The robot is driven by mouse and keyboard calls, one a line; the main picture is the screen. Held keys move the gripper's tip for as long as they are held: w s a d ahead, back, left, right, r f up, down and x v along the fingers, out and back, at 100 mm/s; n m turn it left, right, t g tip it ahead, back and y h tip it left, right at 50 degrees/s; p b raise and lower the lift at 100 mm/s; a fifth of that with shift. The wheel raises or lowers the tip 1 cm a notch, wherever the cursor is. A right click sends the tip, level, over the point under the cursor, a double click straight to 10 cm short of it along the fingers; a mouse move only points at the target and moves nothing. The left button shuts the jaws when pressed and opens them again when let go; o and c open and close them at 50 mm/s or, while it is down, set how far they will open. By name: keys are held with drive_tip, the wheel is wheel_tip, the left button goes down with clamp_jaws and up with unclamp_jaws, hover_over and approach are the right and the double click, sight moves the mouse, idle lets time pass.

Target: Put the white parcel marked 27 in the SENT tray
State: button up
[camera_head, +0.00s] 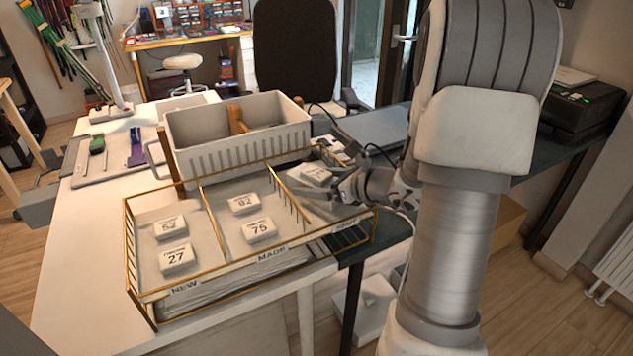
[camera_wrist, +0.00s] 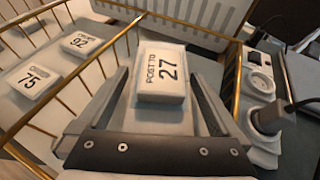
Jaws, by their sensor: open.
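A white parcel reading "POST TO 27" (camera_wrist: 163,72) lies in the right compartment of a gold wire tray, labelled SENT (camera_head: 346,225). It also shows in the head view (camera_head: 316,174), where its number is too small to read. My gripper (camera_wrist: 161,80) is open, its fingers on either side of the parcel with gaps to it. In the head view my gripper (camera_head: 325,200) is low over the SENT compartment. Another white block marked 27 (camera_head: 176,257) lies in the NEW compartment; its small upper line is unreadable.
Block 52 (camera_head: 171,228) is also in NEW. Blocks 92 (camera_head: 244,203) and 75 (camera_head: 259,230) are in MADE. Gold wire dividers separate the compartments. A white slatted crate (camera_head: 240,157) stands behind. A plug and sockets (camera_wrist: 262,90) are just right of the SENT compartment.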

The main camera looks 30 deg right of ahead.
drive_tip(key=shift+r, duration=0.25)
drive_tip(key=p+v, duration=0.3)
drive_tip(key=v, duration=0.9)
drive_tip(key=shift+f, duration=0.1)
